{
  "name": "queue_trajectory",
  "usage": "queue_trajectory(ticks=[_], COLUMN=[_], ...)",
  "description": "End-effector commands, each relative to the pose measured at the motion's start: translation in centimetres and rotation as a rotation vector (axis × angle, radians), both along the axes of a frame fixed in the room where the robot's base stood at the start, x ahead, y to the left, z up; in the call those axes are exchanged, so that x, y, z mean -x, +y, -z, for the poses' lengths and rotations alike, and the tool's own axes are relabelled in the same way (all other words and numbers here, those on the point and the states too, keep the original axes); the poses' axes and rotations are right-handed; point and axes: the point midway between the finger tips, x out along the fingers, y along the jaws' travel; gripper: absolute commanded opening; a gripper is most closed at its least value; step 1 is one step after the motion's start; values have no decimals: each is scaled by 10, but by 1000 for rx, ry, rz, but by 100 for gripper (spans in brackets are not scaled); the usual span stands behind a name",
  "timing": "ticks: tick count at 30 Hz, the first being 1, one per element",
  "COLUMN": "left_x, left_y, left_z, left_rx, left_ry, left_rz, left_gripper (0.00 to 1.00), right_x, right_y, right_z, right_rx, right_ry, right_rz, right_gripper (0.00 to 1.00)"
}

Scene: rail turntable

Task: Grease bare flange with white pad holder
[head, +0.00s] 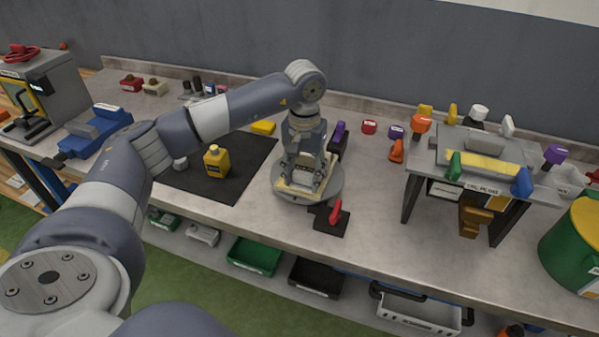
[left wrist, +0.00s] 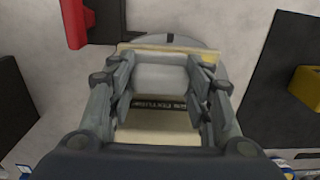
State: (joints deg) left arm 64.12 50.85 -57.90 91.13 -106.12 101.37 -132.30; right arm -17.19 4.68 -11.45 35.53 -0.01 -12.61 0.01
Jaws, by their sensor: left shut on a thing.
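My left gripper (head: 303,178) points down over the round grey turntable (head: 283,191). It is shut on a pale grey-white block (left wrist: 160,78), which shows between the fingers in the left wrist view; I cannot tell whether this is the white pad holder. A cream piece with a dark lettered label (left wrist: 155,126) lies under the fingers, and its edge also shows on the turntable in the head view (head: 291,187). The gripper hides most of this piece, and I cannot make out its bare flange or any grease. My right gripper is not in view.
A red lever on a black base (head: 335,212) stands in front of the turntable. A yellow bottle (head: 216,161) stands on a black mat (head: 190,182) to the left. A grey rack with coloured handles (head: 440,148) and a green drum (head: 574,247) stand at the right.

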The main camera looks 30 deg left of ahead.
Motion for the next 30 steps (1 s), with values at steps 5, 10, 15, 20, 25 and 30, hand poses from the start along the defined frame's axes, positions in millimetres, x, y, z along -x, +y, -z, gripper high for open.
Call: queue_trajectory(ticks=[5,10,15,20,25,30], left_x=[-2,-2,-3,-5,-7,-7], left_y=[-9,-9,-11,-18,-27,-28], left_z=[0,0,-1,0,1,1], left_rx=[0,0,0,1,1,0], left_ry=[1,1,0,-1,-1,0], left_rz=[2,0,1,1,1,0], left_gripper=[27,27,27,27,27,27], right_x=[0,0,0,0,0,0], right_y=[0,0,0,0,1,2], right_z=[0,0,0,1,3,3], right_rx=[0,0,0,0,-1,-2], right_ry=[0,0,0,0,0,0], right_rz=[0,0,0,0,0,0], right_gripper=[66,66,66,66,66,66])
